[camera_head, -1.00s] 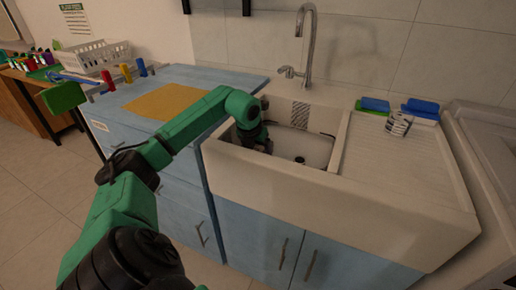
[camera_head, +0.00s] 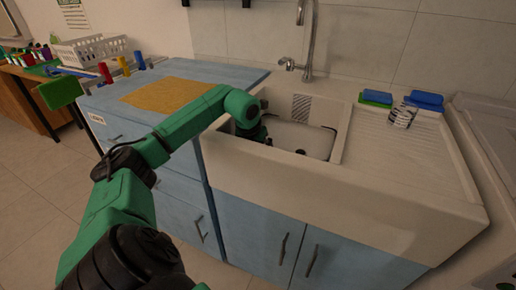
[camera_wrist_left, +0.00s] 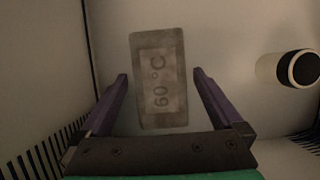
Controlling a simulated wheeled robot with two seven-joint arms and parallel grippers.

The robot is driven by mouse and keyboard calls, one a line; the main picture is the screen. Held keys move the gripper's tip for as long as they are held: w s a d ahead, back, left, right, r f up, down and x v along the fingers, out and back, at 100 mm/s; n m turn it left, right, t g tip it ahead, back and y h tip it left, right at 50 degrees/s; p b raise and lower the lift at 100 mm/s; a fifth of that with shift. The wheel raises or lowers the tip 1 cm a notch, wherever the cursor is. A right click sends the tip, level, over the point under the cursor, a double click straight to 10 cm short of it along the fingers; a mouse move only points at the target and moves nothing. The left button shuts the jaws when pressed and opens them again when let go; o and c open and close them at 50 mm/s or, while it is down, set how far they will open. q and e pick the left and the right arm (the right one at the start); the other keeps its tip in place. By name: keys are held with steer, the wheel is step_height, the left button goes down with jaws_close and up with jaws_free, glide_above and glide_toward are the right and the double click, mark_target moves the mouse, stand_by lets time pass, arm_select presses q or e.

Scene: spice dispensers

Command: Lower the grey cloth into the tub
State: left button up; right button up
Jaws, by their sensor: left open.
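My left gripper (camera_head: 261,136) is down inside the white tub (camera_head: 260,178), the basin at the counter, near its left side. In the left wrist view the gripper (camera_wrist_left: 160,76) is open, its two purple fingers apart. Between and beyond the fingers is a flat grey rectangle (camera_wrist_left: 158,112) marked "60 °C", against the pale tub surface. I cannot tell whether this is the grey cloth or a label, or whether the fingers touch it. No other grey cloth is clearly visible. My right gripper is not in view.
The tap (camera_head: 306,45) rises behind the basin. A striped item (camera_head: 402,116) and blue and green blocks (camera_head: 376,97) sit at the back of the right drainboard, whose front is clear. A white basket (camera_head: 92,50) and coloured bottles stand at the left.

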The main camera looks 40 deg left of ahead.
arm_select(q)
steer(key=v, duration=1.3)
steer(key=shift+s+r+p, duration=0.2)
steer(key=shift+r+p, duration=0.1)
steer(key=shift+d+r, duration=0.1)
steer(key=shift+d, duration=0.05)
